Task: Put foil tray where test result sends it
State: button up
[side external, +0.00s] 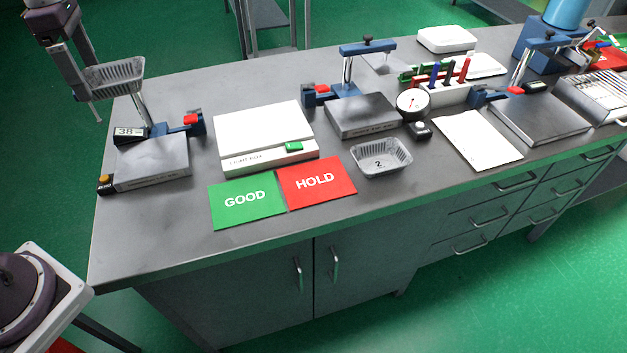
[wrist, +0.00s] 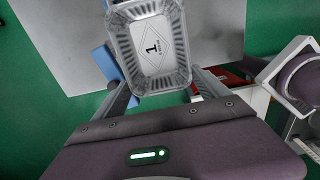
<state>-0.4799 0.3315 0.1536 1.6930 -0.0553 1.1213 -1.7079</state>
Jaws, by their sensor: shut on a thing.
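My gripper (side external: 97,95) is shut on a foil tray marked 1 (side external: 116,74), held in the air above the bench's left end. In the wrist view this tray (wrist: 183,73) sits between the fingers, its inner floor showing the 1 in a diamond. A second foil tray marked 2 (side external: 381,169) stands on the bench right of the cards. The green GOOD card (side external: 226,213) and red HOLD card (side external: 330,200) lie side by side at the front, both bare. At left stands a test stand (side external: 153,168) with a small display (side external: 130,135) that seems to read 38.
A white light box (side external: 262,130) with a green switch (side external: 293,146) lies behind the cards. Right of it are another blue-armed stand (side external: 362,115), a round dial (side external: 412,102), pens (side external: 449,72) and a white sheet (side external: 477,140). The front-left bench is clear.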

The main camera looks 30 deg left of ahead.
aim_at(142, 67)
dwell(0.5)
jog(key=w+d+f, duration=0.1)
jog(key=w+d, duration=0.1)
jog(key=w+d+f, duration=0.1)
jog(key=w+d, duration=0.1)
jog(key=d, duration=0.1)
jog(key=w+d+f, duration=0.1)
jog(key=w+d, duration=0.1)
jog(key=shift+w+d+f, duration=0.1)
jog(key=shift+w+d, duration=0.15)
jog(key=shift+w, duration=0.1)
jog(key=w+d+f, duration=0.2)
jog(key=d+f, duration=0.2)
jog(key=d, duration=0.6)
jog(key=w+d+f, duration=0.2)
jog(key=d+f, duration=0.1)
jog(key=d, duration=0.6)
jog(key=w+d+f, duration=0.1)
jog(key=d+f, duration=0.3)
jog(key=d, duration=0.6)
jog(key=shift+w+a+f, duration=0.1)
jog(key=shift+w+f, duration=0.05)
jog(key=shift+f, duration=1.4)
jog(key=shift+w+a+f, duration=0.1)
jog(key=shift+f, duration=1.4)
jog(key=shift+f, duration=0.2)
jog(key=o, duration=1.3)
notch_tip(142, 67, up, 7)
